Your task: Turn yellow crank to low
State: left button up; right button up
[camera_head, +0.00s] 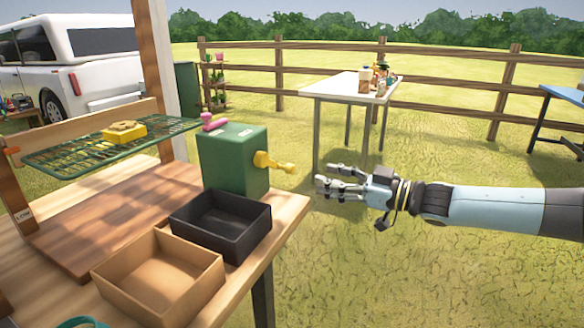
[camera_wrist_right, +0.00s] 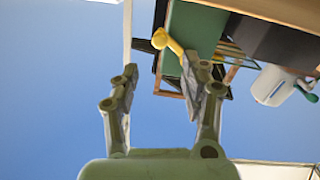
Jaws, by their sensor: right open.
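The yellow crank (camera_head: 272,162) sticks out from the right side of a green box (camera_head: 232,158) on the wooden table. In the right wrist view the crank (camera_wrist_right: 167,43) shows beyond the fingertips, between them, beside the green box (camera_wrist_right: 190,38). My right gripper (camera_head: 322,186) is open and empty, to the right of the crank and a little lower in the picture, apart from it. It also shows in the right wrist view (camera_wrist_right: 165,80). A "LOW" label (camera_head: 26,214) is on the wooden post at the left. My left gripper is in neither view.
A black tray (camera_head: 262,222) and a tan tray (camera_head: 215,287) stand in front of the green box. A green wire rack (camera_head: 75,152) holds a yellow item (camera_head: 124,131). Grass right of the table is open.

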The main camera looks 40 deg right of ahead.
aim_at(292, 169)
jog(key=b+x, duration=0.2)
jog(key=x, duration=0.7)
jog(key=shift+f, duration=0.15)
jog(key=shift+w+a, duration=0.15)
jog(key=shift+w, duration=0.3)
grip_shut()
